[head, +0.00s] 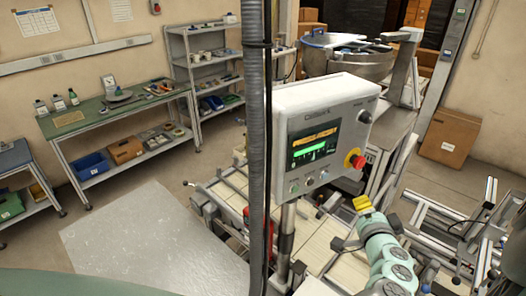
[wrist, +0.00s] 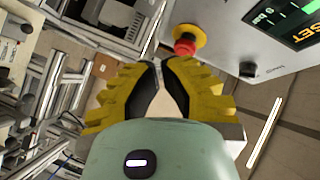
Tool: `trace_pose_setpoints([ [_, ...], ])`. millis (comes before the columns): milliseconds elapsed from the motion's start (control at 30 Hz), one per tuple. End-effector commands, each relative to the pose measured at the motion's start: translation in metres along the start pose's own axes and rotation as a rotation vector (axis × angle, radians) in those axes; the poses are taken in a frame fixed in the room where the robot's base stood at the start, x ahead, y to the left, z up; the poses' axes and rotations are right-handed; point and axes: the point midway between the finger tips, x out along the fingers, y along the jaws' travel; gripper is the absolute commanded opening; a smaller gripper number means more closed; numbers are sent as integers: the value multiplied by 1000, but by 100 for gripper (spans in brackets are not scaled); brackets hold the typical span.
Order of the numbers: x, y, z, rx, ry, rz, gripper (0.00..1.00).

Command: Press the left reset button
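A light grey control panel (head: 330,110) on a post stands in the middle of the head view, with a lit screen (head: 314,142). Below the screen is a row of small round buttons: left (head: 294,186), middle (head: 309,181) and right (head: 323,175). Their labels are too small to read. My gripper (head: 361,202), with yellow fingers, is below and right of the panel, apart from it. In the wrist view the fingertips (wrist: 160,62) come together with nothing visible between them.
A red emergency stop on a yellow collar (head: 355,159) sticks out at the panel's lower right; it also shows just beyond my fingertips in the wrist view (wrist: 186,43). A dark knob (wrist: 249,69) is beside it. Metal frames and a conveyor (head: 325,245) lie below the panel.

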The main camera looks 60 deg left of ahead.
Motion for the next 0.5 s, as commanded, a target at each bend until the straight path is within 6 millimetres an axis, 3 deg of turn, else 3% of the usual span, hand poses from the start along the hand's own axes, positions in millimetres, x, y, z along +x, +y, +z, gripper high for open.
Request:
trace_pose_setpoints([
  [167,8,-6,4,-1,-2,-4,0],
  [500,45,-25,25,-1,-6,-5,0],
])
